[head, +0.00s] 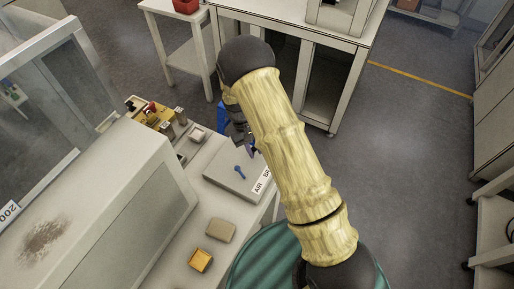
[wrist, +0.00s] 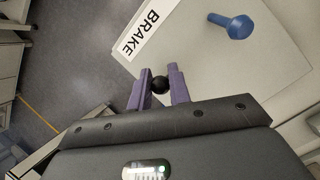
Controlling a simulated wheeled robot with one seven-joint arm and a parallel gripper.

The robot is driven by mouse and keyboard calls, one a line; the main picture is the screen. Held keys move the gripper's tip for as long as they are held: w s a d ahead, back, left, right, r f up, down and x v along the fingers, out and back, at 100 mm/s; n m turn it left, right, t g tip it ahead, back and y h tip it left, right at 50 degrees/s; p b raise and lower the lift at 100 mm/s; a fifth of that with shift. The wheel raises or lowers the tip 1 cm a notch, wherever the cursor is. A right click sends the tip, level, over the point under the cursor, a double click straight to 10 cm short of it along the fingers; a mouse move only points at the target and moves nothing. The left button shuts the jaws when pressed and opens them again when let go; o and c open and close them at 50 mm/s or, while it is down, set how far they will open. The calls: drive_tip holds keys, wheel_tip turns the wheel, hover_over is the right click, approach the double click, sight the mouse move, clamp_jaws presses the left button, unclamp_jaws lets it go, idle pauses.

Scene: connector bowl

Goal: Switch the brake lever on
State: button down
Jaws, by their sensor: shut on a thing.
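The brake lever (wrist: 159,84) shows in the wrist view as a black ball knob beside the "BRAKE" label (wrist: 139,34). My gripper (wrist: 158,88) has its two purple fingers closed on either side of this knob. The lever's shaft is hidden, so its tilt cannot be told. A blue lever (wrist: 232,25) stands apart on the same light grey panel (wrist: 215,65).
A beige block (head: 221,230) and a yellow block (head: 201,261) lie on the bench in front of the panel. A large grey machine (head: 120,200) stands to the left. A white table (head: 300,20) stands behind. Open floor (head: 410,130) lies to the right.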

drive_tip(key=h, duration=0.1)
drive_tip(key=w+a+g+h+b, duration=0.1)
drive_tip(key=g+h, duration=0.1)
drive_tip(key=shift+w+a+f+b, duration=0.15)
drive_tip(key=shift+a+f+b, duration=0.1)
drive_tip(key=shift+a+b, duration=0.15)
drive_tip(key=shift+w+a+f+g+h+b, duration=0.1)
drive_tip(key=shift+w+a+g+h+b, duration=0.1)
drive_tip(key=shift+g+h+b, duration=0.25)
drive_tip(key=shift+w+a+f+g+h+b, duration=0.15)
drive_tip(key=shift+g+h+b, duration=0.1)
drive_tip(key=shift+h+b, duration=0.3)
drive_tip(key=shift+a+r+h+b, duration=0.15)
drive_tip(key=shift+h+b, duration=0.35)
drive_tip(key=shift+r+g, duration=0.1)
drive_tip(key=shift+g, duration=0.2)
drive_tip(key=c, duration=1.4)
unclamp_jaws()
drive_tip(key=shift+o, duration=0.2)
drive_tip(key=shift+a, duration=0.15)
